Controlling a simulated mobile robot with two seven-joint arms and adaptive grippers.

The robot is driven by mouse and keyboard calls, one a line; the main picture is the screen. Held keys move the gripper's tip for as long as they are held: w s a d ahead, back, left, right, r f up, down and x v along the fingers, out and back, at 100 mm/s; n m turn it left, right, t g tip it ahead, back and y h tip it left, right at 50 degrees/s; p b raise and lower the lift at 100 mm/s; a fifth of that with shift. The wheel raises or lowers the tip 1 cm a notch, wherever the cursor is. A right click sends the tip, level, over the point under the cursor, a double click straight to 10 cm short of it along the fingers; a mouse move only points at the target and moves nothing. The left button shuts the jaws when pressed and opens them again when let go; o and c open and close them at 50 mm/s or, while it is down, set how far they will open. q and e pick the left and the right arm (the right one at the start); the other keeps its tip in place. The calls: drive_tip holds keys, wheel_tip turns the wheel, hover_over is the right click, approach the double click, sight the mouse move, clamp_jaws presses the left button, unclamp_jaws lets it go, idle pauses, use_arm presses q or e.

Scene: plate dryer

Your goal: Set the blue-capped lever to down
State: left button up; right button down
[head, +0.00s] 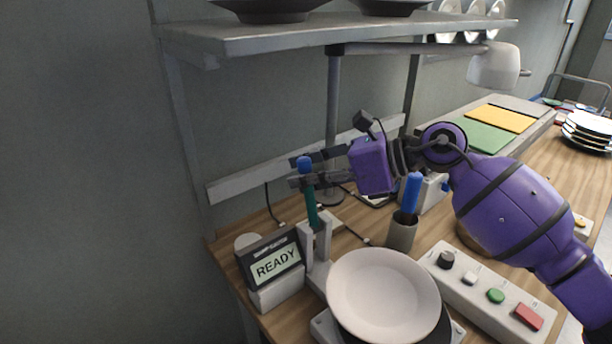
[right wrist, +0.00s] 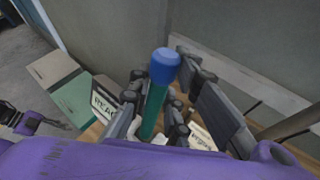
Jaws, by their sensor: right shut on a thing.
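The lever's blue cap (head: 304,163) stands atop a teal stem (head: 311,207), which rises from a grey bracket beside the READY display. The stem looks nearly upright, leaning slightly. My right gripper (head: 306,174) reaches in from the right and is shut on the lever just below the cap. In the right wrist view the blue cap (right wrist: 164,65) and stem (right wrist: 152,112) stand between the two dark fingers. Small purple and dark parts (right wrist: 28,122) at the left edge there may be my left gripper; its jaws are unclear.
The READY display (head: 277,263) is left of the bracket. A white plate (head: 382,292) lies in front. A grey cup (head: 401,233) with a blue-handled item and a button panel (head: 480,290) stand to the right. A shelf (head: 300,33) hangs above.

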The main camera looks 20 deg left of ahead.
drive_tip(key=shift+s+d+f+y+b, duration=0.15)
drive_tip(key=shift+s+d+y+b, duration=0.2)
drive_tip(key=shift+b, duration=0.3)
use_arm(q)
wheel_tip(320, 180, down, 9)
drive_tip(key=s+d+b, duration=0.1)
drive_tip(key=b, duration=0.7)
drive_tip(key=shift+s+g, duration=0.3)
drive_tip(key=shift+s, duration=0.05)
use_arm(e)
drive_tip(key=s+d+n+y, duration=0.2)
drive_tip(key=d, duration=0.1)
drive_tip(key=s+d+y, duration=0.1)
drive_tip(key=y, duration=0.1)
drive_tip(key=shift+d+n+t, duration=0.35)
drive_tip(key=shift+n+t, duration=0.05)
use_arm(q)
drive_tip(key=shift+r, duration=0.1)
drive_tip(key=shift+c, duration=0.4)
